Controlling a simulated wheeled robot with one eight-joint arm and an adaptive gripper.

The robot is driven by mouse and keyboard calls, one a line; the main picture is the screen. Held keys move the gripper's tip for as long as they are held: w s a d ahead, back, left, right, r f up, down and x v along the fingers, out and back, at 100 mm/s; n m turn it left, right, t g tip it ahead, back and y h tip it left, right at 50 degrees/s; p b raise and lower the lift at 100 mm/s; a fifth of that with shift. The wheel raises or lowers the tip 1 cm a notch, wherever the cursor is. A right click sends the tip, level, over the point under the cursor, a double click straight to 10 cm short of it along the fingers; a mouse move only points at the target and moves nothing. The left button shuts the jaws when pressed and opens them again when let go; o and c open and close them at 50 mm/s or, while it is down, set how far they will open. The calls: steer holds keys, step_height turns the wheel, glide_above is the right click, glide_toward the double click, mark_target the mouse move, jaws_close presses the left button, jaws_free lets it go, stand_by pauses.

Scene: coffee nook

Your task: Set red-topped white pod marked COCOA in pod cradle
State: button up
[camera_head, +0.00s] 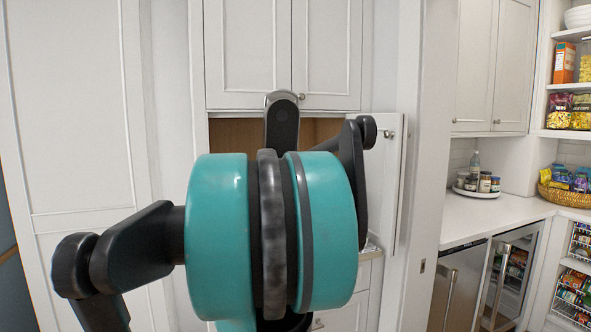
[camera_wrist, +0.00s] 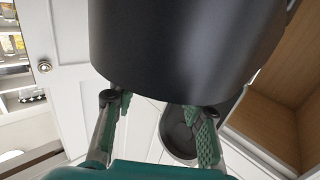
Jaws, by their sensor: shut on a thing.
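In the wrist view my gripper (camera_wrist: 153,110) has its two green-padded fingers pointing up to the lower edge of a large black cylinder (camera_wrist: 185,45). The cylinder fills the top of the view and cuts off what is at the fingertips. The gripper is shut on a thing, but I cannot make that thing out. No red top, white pod body or COCOA mark shows in either view. A round black dish-like part (camera_wrist: 177,132) lies beyond the fingers, partly behind the right one. I cannot tell whether it is the pod cradle. In the head view my teal arm hides the gripper.
A wood-lined niche (camera_head: 224,133) opens under white cabinets, and its wood shows at right in the wrist view (camera_wrist: 268,82). An open white door (camera_head: 392,190) stands at its right. A counter (camera_head: 490,220) with a jar tray (camera_head: 477,193) lies farther right.

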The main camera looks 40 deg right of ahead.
steer(key=shift+f, duration=0.35)
stand_by(0.3)
steer(key=o, duration=0.9)
steer(key=shift+c, duration=0.2)
steer(key=shift+a, duration=0.1)
steer(key=v, duration=1.1)
steer(key=shift+s+a, duration=0.2)
steer(key=shift+a, duration=0.15)
steer(key=shift+f, duration=0.1)
